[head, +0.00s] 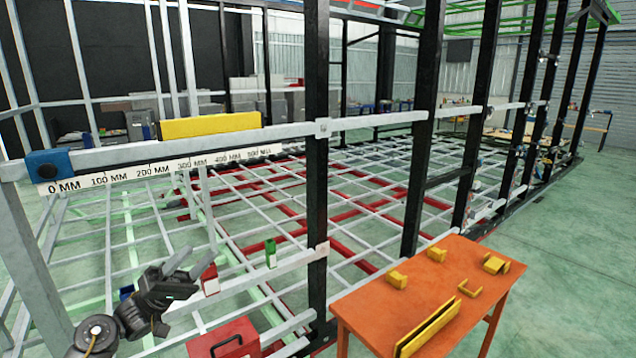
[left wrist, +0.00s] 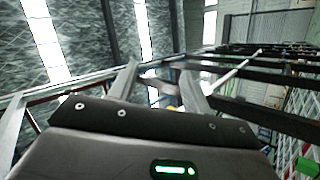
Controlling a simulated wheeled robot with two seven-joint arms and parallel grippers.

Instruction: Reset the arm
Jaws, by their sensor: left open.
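My left gripper (head: 196,263) is at the lower left of the head view, in front of the white and red chassis frame (head: 262,133). Its two fingers point up and to the right, are apart and hold nothing. In the left wrist view the open fingers (left wrist: 158,84) also show, with only blurred beams and the ceiling beyond them. I cannot tell how far the fingers are from the frame's bars. My right gripper does not show in either view.
An orange table (head: 385,309) with several yellow brackets stands at the lower right. A red toolbox (head: 224,340) is at the bottom. A black upright post (head: 317,190) and a ruler-marked rail (head: 150,171) are near my left arm. Green floor (head: 570,240) is clear at right.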

